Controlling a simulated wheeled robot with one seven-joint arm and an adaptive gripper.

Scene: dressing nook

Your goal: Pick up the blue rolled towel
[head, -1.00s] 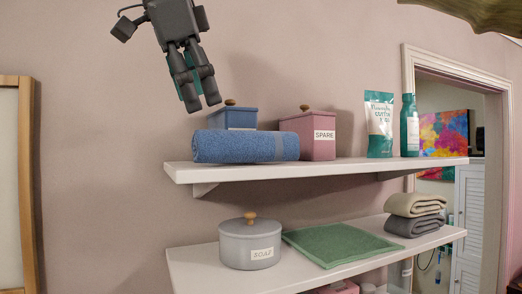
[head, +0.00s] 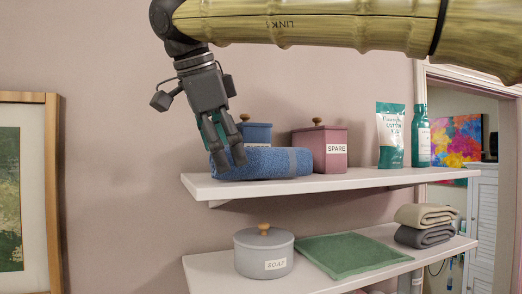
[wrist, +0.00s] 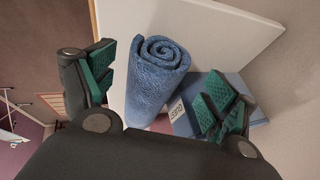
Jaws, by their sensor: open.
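The blue rolled towel (head: 268,163) lies on its side along the front of the upper shelf, with a greyish band near its right end. My gripper (head: 230,160) hangs over its left end and hides part of it. In the wrist view, the towel (wrist: 157,80) shows its spiral end and lies between the spread green-padded fingers of my gripper (wrist: 160,88). The fingers are open, with a gap on the left side; I cannot tell whether any finger touches the towel.
The upper shelf (head: 370,180) also holds a blue box (head: 256,133) behind the towel, a pink box (head: 330,150), a pouch (head: 391,137) and a bottle (head: 421,137). The lower shelf holds a grey pot (head: 264,252), a green cloth (head: 345,255) and folded towels (head: 424,225).

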